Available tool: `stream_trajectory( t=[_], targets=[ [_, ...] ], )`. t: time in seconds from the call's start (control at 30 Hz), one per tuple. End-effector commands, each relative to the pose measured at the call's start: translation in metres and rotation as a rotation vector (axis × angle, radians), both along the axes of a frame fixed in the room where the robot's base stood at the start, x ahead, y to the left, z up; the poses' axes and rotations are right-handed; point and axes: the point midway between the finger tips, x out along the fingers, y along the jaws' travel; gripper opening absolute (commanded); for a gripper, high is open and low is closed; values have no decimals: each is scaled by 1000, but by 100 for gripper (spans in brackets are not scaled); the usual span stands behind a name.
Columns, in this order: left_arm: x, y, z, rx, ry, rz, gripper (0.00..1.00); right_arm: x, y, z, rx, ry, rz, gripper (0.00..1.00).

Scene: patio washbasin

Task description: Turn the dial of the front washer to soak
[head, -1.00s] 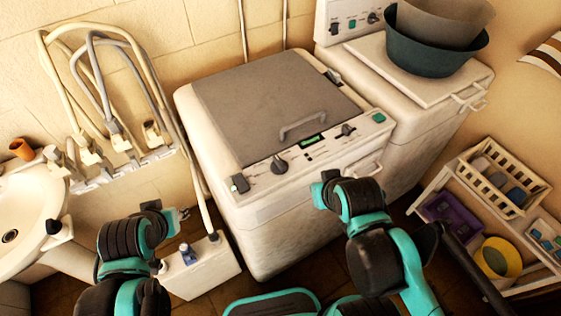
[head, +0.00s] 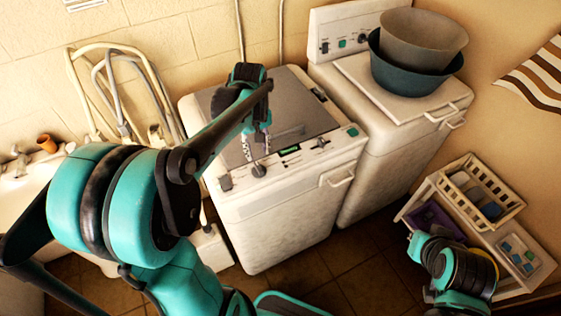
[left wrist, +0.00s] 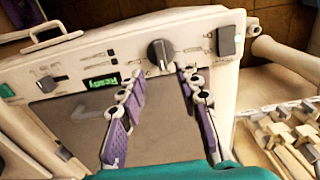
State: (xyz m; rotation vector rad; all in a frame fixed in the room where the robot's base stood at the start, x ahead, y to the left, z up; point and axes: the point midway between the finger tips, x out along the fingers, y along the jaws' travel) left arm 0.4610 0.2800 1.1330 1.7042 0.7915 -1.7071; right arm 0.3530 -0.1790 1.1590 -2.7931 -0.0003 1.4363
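The front washer (head: 285,205) is a white machine with a grey lid and a sloped control panel. Its dark round dial (head: 258,170) sits on the panel; in the left wrist view the dial (left wrist: 160,54) shows with its pointer ridge. My left gripper (head: 256,142) is above the panel, just behind the dial. In the left wrist view its purple-padded fingers (left wrist: 161,74) are apart and empty, with the dial just beyond the tips, not visibly touched. My right gripper (head: 418,241) is low at the right, away from the washer; its fingers are not clear.
A green-lit display (left wrist: 102,83), a dark switch (left wrist: 230,40) and a slider (left wrist: 52,83) are near the dial. A second washer (head: 390,140) carrying basins (head: 415,75) stands behind right. A rack with a basket (head: 485,195) is at the right.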

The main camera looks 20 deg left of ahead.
Motion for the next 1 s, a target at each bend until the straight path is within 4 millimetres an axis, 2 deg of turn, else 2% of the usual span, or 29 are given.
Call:
stream_trajectory(
  t=[0.2,0.4,0.53,0.8,0.87,0.93,1.0],
  targets=[
    [0,0,-37,1,-1,-2,34,0,0,-10,0,0,0,0],
    [0,0,-64,0,-1,-3,34,0,0,-16,0,0,0,0],
    [0,0,-73,0,-1,-3,34,0,0,-18,0,0,0,0],
    [0,0,-74,1,-2,-4,34,0,0,-17,0,0,0,0],
    [0,0,-74,1,-2,-4,20,0,0,-17,0,0,0,0],
    [0,0,-73,1,-2,-4,2,0,0,-17,0,0,0,0],
    [0,0,-73,1,-2,-4,0,0,0,-17,0,0,0,0]
  ],
)
